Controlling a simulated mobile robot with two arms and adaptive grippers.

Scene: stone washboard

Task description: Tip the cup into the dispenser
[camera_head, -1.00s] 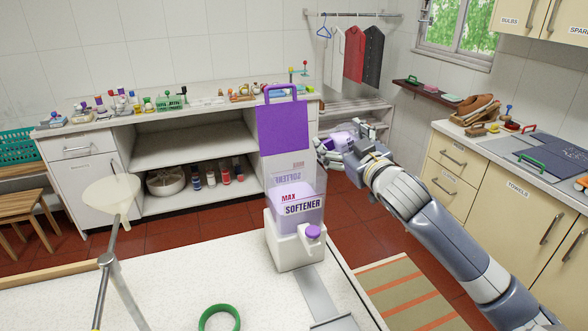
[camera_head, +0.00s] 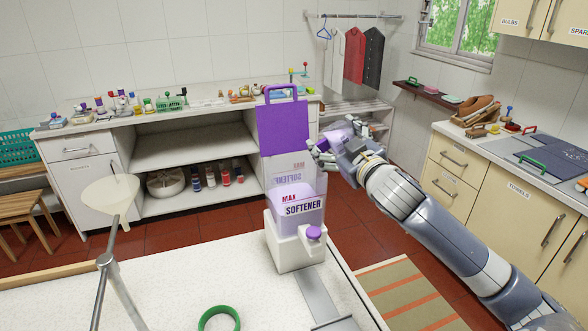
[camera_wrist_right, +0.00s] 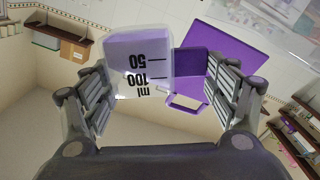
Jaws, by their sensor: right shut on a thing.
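The softener dispenser (camera_head: 295,225) stands on the white worktop, a white base with a translucent tank holding purple liquid. Its purple lid (camera_head: 284,128) stands upright behind the tank, and it also shows in the right wrist view (camera_wrist_right: 228,68). My right gripper (camera_head: 328,152) is shut on the measuring cup (camera_head: 338,135), above and to the right of the tank. In the right wrist view the clear cup (camera_wrist_right: 138,75) with purple liquid and ml marks sits between the fingers (camera_wrist_right: 163,95). The cup looks tilted in the head view. My left gripper is out of view.
A green ring (camera_head: 219,319) lies on the worktop (camera_head: 190,275) at the front. A cream funnel (camera_head: 111,195) on a metal stand rises at the left. A counter (camera_head: 460,185) stands at the right, with floor between it and the worktop.

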